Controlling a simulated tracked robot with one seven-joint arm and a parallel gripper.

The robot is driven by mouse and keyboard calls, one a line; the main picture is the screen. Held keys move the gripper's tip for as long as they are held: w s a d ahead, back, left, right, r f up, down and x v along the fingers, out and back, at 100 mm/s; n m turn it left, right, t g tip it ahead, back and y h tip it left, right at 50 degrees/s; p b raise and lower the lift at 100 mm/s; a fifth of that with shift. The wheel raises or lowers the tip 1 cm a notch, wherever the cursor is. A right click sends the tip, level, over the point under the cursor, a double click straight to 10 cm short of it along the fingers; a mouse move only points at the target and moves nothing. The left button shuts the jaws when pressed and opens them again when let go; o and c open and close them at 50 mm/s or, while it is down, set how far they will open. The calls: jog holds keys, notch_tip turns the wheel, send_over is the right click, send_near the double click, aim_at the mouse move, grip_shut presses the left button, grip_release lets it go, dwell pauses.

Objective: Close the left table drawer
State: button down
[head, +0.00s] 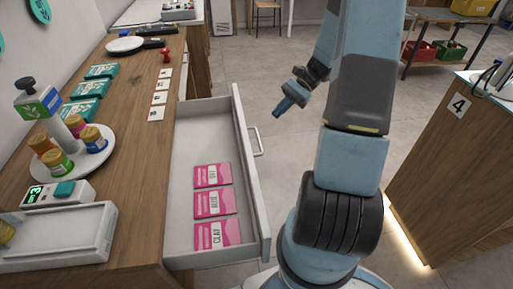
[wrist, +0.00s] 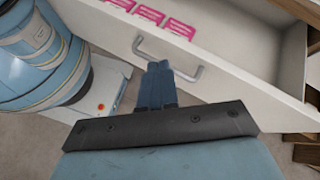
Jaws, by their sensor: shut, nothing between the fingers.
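The left table drawer (head: 202,137) is white and stands pulled out from the wooden counter in the head view. Several pink packets (head: 213,204) lie in its near part. Its front panel faces right and carries a metal bar handle (head: 256,140). My gripper (head: 281,111) is shut and empty, to the right of the drawer front and beyond the handle in the picture. In the wrist view the drawer front (wrist: 225,75) and handle (wrist: 167,60) lie just past my shut fingers (wrist: 158,68). I cannot tell whether the fingertips touch the handle.
The wooden counter (head: 135,120) holds a round white tray (head: 88,158) of jars, teal boxes, cards and a scale. A second counter marked 4 (head: 450,150) stands at the right. A shelf with red and green crates is behind. Bare floor (head: 290,50) lies between the counters.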

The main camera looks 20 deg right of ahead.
jog(key=d+f+m+t+y, duration=0.3)
jog(key=f+m, duration=0.1)
jog(key=f, duration=0.5)
jog(key=d+f+m+t+y, duration=0.3)
jog(key=f+m, duration=0.1)
jog(key=f, duration=0.5)
jog(key=w+a, duration=0.3)
jog(key=a, duration=1)
jog(key=shift+a, duration=0.25)
jog(key=shift+w+d+r, duration=0.1)
